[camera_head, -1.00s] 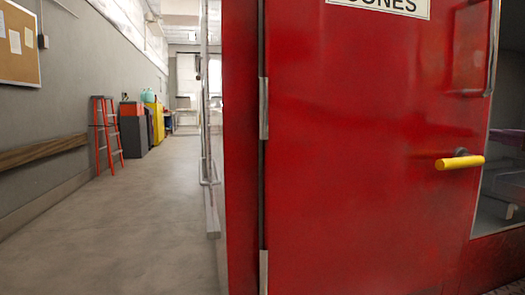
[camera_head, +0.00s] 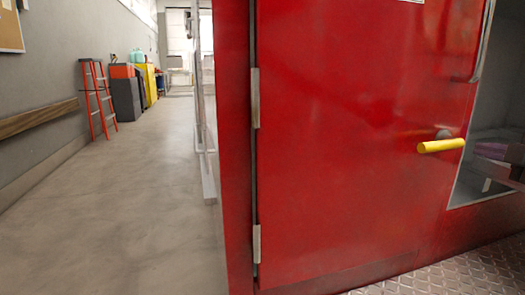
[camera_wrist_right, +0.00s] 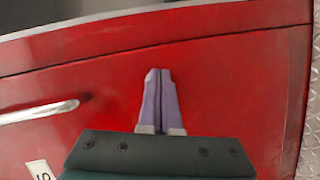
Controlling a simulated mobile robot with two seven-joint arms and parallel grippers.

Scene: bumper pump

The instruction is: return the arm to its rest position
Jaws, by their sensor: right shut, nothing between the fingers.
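In the right wrist view my right gripper (camera_wrist_right: 158,76) points over a red panel. Its two purple fingers lie together and hold nothing. I cannot tell how far they are from the panel. In the head view a small part of my right gripper (camera_head: 492,152) shows at the right edge, beyond the yellow door handle; most of that arm is out of view. My left gripper is not in view.
A large red door (camera_head: 345,140) with a yellow handle (camera_head: 441,146) fills the right side. Diamond-plate floor (camera_head: 470,272) lies below it. On the left, an open corridor (camera_head: 130,200) leads past an orange ladder (camera_head: 98,98). The wrist view shows a pale bar handle (camera_wrist_right: 40,111).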

